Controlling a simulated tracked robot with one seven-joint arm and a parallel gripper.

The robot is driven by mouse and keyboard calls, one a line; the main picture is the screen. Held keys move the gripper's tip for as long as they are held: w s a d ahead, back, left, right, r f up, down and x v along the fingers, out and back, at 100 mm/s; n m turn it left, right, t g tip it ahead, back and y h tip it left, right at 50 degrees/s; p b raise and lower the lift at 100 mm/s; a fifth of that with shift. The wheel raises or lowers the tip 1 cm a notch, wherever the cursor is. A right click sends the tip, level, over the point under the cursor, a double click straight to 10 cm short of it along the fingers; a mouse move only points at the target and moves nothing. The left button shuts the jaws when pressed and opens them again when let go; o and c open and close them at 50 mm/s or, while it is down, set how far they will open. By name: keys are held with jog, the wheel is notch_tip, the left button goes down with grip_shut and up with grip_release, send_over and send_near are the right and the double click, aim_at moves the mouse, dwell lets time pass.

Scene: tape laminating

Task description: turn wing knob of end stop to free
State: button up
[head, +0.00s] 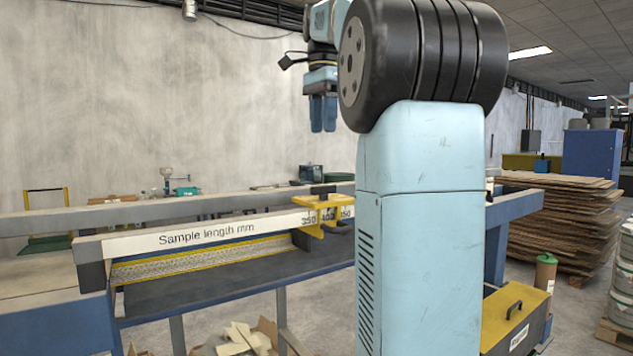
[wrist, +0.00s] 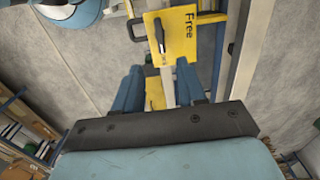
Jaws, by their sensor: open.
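The end stop (head: 318,218) is a yellow bracket straddling the rail marked "Sample length mm", near the printed numbers. In the wrist view its yellow plate (wrist: 180,48) carries the word "Free" near the right edge. A slim dark wing knob (wrist: 159,34) lies along the left part of that plate. I cannot clearly make the knob out in the head view. My gripper (head: 323,130) hangs pointing down above the end stop, apart from it. In the wrist view my gripper (wrist: 158,72) has its blue fingers spread, with nothing held between them.
The sample length rail (head: 195,237) runs along the bench, with a grey beam (head: 190,208) behind it. A yellow box (head: 515,318) with a handle stands at lower right. Stacked brown sheets (head: 560,215) are at right. Space around my gripper looks clear.

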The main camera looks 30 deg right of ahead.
aim_at(324, 193)
notch_tip(324, 193, down, 14)
jog(key=shift+d+r, duration=0.15)
jog(key=shift+r, duration=0.1)
dwell(0.4)
grip_shut()
dwell(0.3)
